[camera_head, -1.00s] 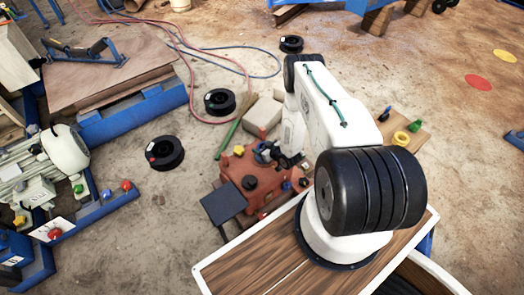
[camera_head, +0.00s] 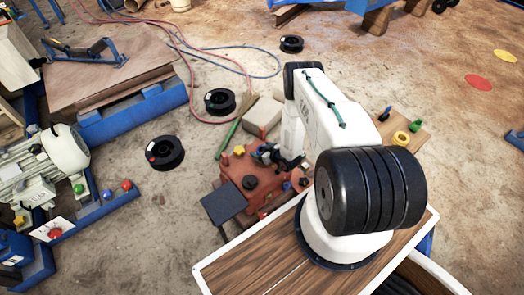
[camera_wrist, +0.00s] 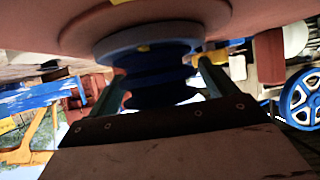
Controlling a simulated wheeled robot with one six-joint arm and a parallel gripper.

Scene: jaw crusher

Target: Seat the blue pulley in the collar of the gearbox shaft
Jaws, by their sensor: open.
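The blue pulley (camera_wrist: 158,76) is between my gripper's two fingers in the wrist view, with its grooved side towards me. It sits against a lighter blue-grey ring (camera_wrist: 150,42) on the red gearbox; I cannot tell how deep it is in the collar. My gripper (camera_wrist: 160,88) is open, with a finger on each side of the pulley. The shaft and collar are mostly hidden by the pulley. In the head view, the orange-red gearbox (camera_head: 262,187) is on the floor and my gripper (camera_head: 266,153) is at its far side. The pulley is not clear there.
Several black spools (camera_head: 165,153) lie on the floor to the left and behind. A pale block (camera_head: 262,118) and a green bar (camera_head: 228,138) lie close behind the gearbox. A wooden board (camera_head: 410,128) with small parts is to the right. A blue spoked wheel (camera_wrist: 300,98) shows in the wrist view.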

